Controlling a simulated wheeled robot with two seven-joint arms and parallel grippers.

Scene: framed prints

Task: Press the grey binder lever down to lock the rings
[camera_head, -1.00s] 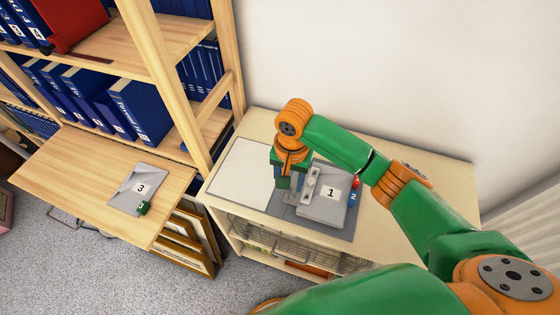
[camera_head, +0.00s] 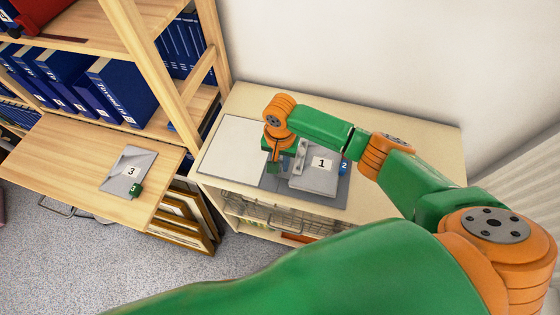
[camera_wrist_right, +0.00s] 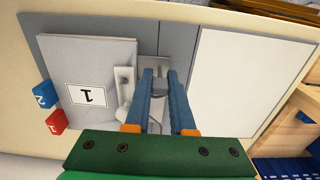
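A grey binder marked 1 (camera_head: 313,182) lies on a grey mat (camera_head: 336,199) on the cabinet top; its label also shows in the right wrist view (camera_wrist_right: 98,110). A pale ring strip (camera_wrist_right: 123,88) runs along the binder's edge beside my fingers. My right gripper (camera_head: 274,167) points down at the binder's left side, and its two blue fingers show in the right wrist view (camera_wrist_right: 160,75) with a gap between them. A small grey metal part, apparently the lever (camera_wrist_right: 152,63), lies at the fingertips; I cannot tell whether they touch it. My left gripper is out of view.
A blue block numbered 2 (camera_head: 344,168) and a red block numbered 1 (camera_wrist_right: 56,121) sit beside the binder. A pale panel (camera_head: 232,145) lies on its other side. A shelf board (camera_head: 70,165) holds a grey plate marked 3 (camera_head: 125,178). A wall stands behind the cabinet.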

